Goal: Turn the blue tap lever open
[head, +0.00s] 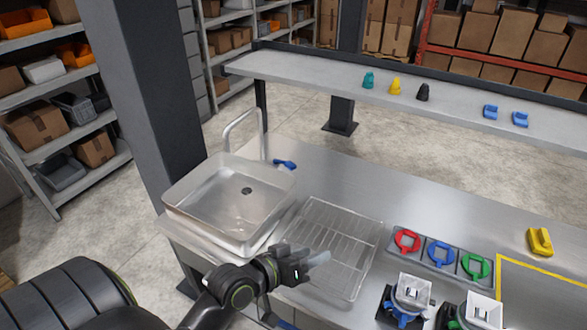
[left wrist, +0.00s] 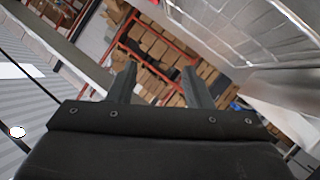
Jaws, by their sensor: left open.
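The blue tap lever (head: 284,164) is at the back right corner of the sink, beside the tall curved metal tap (head: 262,138). The sink basin (head: 205,222) is empty, with a dark drain. My left gripper (head: 314,262) is in front of and below the lever in the head view, over the front of the drying rack and well apart from the lever. Its two fingers (left wrist: 159,88) stand apart with nothing between them in the left wrist view. My right gripper is not in view.
A wire drying rack (head: 335,225) lies right of the sink. Further right are red (head: 406,241), blue (head: 441,252) and green (head: 475,265) rings in a grey tray. A raised shelf (head: 300,74) with small coloured items runs behind. The counter (head: 350,175) behind the rack is clear.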

